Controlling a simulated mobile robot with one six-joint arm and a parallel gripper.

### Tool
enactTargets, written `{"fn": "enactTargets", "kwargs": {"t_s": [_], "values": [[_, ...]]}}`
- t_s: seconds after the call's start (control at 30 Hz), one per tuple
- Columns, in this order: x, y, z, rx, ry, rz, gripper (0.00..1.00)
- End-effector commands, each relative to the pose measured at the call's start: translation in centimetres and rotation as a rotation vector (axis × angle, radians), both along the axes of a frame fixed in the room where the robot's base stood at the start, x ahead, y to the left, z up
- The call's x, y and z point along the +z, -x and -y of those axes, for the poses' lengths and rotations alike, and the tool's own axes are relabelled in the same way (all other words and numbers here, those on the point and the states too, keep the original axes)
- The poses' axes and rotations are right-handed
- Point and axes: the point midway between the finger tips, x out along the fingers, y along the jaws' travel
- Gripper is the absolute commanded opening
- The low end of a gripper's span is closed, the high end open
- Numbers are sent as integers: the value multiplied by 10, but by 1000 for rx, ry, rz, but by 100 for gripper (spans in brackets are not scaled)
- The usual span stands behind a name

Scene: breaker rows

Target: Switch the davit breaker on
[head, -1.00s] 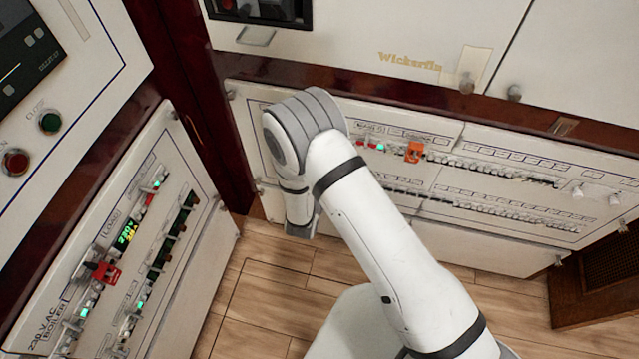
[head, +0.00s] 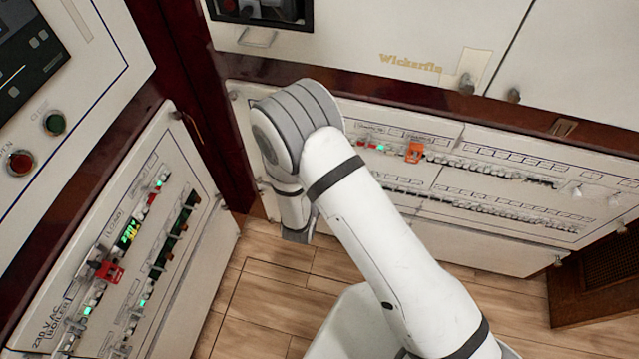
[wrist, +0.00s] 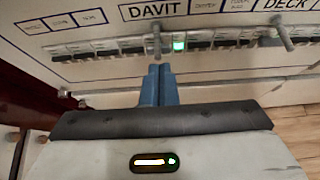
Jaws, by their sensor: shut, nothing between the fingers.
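The "DAVIT" label (wrist: 157,10) is at the top middle of the wrist view, on a white panel. Under it runs a row of small breakers (wrist: 130,48). A grey pin or lever (wrist: 157,40) stands out just below the label, and a lit green indicator (wrist: 179,45) is right of it. I cannot tell clearly which breaker belongs to the label or its position. My gripper (wrist: 158,70) has blue fingers closed together, empty, with tips just below the row under the label. Whether they touch the panel is unclear. The head view hides my gripper behind my arm.
A second pin (wrist: 283,38) stands out near the "DECK" label (wrist: 285,5). In the head view, an orange clip (head: 414,152) sits on the back breaker panel (head: 500,235). A left panel (head: 190,280) carries a red clip (head: 109,271). Wooden floor (head: 270,290) lies between.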

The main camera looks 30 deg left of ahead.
Motion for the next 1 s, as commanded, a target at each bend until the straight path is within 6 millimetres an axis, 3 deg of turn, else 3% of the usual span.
{"fn": "enactTargets", "kwargs": {"t_s": [0.1,0.3,1.0], "values": [[11,19,5,4,3,-2,0],[21,36,11,1,4,-4,0],[22,39,12,1,6,-6,0]]}}
